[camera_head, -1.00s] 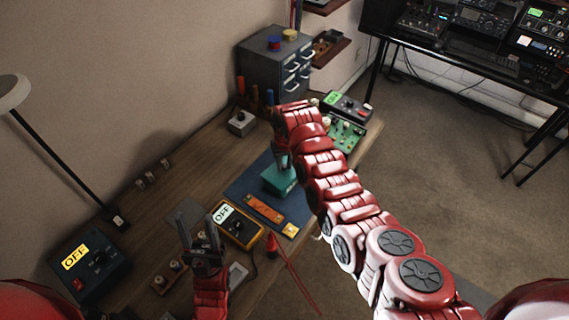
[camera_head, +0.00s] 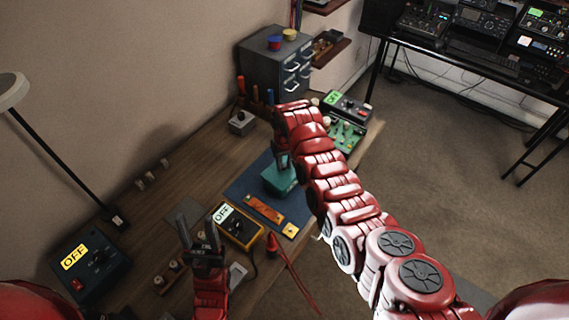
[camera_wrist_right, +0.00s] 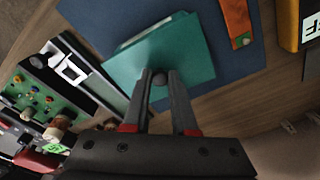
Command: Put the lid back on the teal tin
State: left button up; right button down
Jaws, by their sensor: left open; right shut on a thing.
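The teal tin (camera_head: 279,182) stands on the dark blue mat (camera_head: 243,187). My right gripper (camera_head: 281,158) points down over the tin. In the right wrist view its fingers (camera_wrist_right: 161,82) are shut on the small dark knob of the teal lid (camera_wrist_right: 188,55). A lighter teal strip shows along the lid's upper left edge. I cannot tell whether the lid rests fully on the tin or sits slightly above it, as the lid hides most of the tin. My left gripper (camera_head: 198,226) is open and empty near the front of the bench, well left of the tin.
An orange strip (camera_head: 264,209) and a small yellow piece (camera_head: 290,230) lie in front of the tin. A yellow meter (camera_head: 239,228) stands to their left. A green board (camera_head: 346,136) is to the right, behind my right arm. A grey drawer cabinet (camera_head: 268,73) stands at the back.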

jog(key=shift+f+b, duration=0.3)
jog(key=shift+b, duration=0.1)
dwell(0.6)
jog(key=c, duration=0.6)
grip_release()
jog(key=shift+c, duration=0.2)
jog(key=r+p, duration=0.1)
jog(key=r, duration=0.1)
jog(key=r+p, duration=0.2)
jog(key=r, duration=0.1)
jog(key=shift+s+r, duration=0.2)
jog(key=shift+r, duration=0.05)
notch_tip(320, 180, up, 12)
jog(key=s+p, duration=0.1)
jog(key=p, duration=0.5)
jog(key=shift+s+d, duration=0.25)
jog(key=shift+d, duration=0.1)
